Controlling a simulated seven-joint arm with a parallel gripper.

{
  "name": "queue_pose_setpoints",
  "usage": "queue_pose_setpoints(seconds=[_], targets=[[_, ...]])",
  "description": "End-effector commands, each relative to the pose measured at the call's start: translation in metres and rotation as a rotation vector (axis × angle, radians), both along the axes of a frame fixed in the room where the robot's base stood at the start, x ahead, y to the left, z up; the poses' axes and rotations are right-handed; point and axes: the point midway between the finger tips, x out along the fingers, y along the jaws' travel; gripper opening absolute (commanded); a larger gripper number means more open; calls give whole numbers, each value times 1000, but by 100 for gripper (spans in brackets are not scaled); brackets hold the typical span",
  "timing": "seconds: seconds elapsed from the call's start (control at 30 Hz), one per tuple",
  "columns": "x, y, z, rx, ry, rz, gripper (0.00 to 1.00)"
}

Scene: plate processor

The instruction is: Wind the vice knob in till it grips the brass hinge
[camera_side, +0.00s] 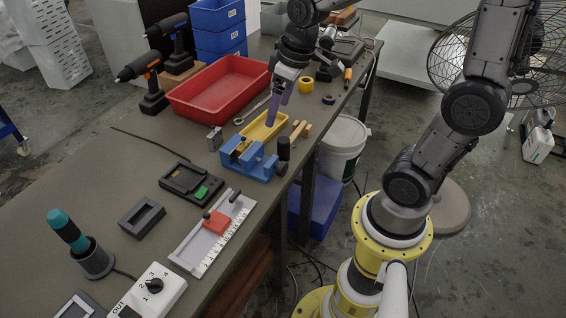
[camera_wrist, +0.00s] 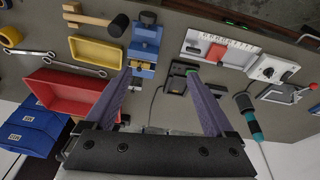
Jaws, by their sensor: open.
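The blue vice (camera_side: 247,160) stands near the table's front edge; it also shows at the top of the wrist view (camera_wrist: 144,50). Its dark knob (camera_wrist: 148,17) is at the end nearest the table edge. A small brass-coloured piece (camera_side: 241,142), which looks like the hinge, shows at the vice's far end; I cannot tell whether the jaws touch it. My gripper (camera_side: 279,106) is open and empty, pointing down above the yellow tray beside the vice. In the wrist view its fingers (camera_wrist: 160,74) are spread wide, and the knob is apart from them.
The yellow tray (camera_side: 275,120) and a mallet (camera_side: 300,129) with a dark head lie close to the vice. A red bin (camera_side: 205,105) stands behind. A black fixture (camera_side: 178,185) and a white ruled plate (camera_side: 190,255) lie nearer the camera. Some tabletop between them is clear.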

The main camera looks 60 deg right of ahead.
Motion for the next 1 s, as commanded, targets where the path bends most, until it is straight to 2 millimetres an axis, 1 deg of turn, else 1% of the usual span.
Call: queue_pose_setpoints(seconds=[0.03, 0.1, 0.2, 0.3, 0.4, 0.57, 0.67, 1.0], targets=[[7, -9, -15, 2, 49, -25, 88], [14, -20, -33, 3, 107, -52, 88], [19, -32, -56, 7, 175, -74, 88], [20, -40, -74, 15, 227, -88, 88], [18, -43, -86, 25, 259, -99, 88], [16, -46, -97, 31, 275, -107, 88], [15, -45, -109, 31, 277, -106, 88], [15, -45, -175, 31, 278, -105, 88]])
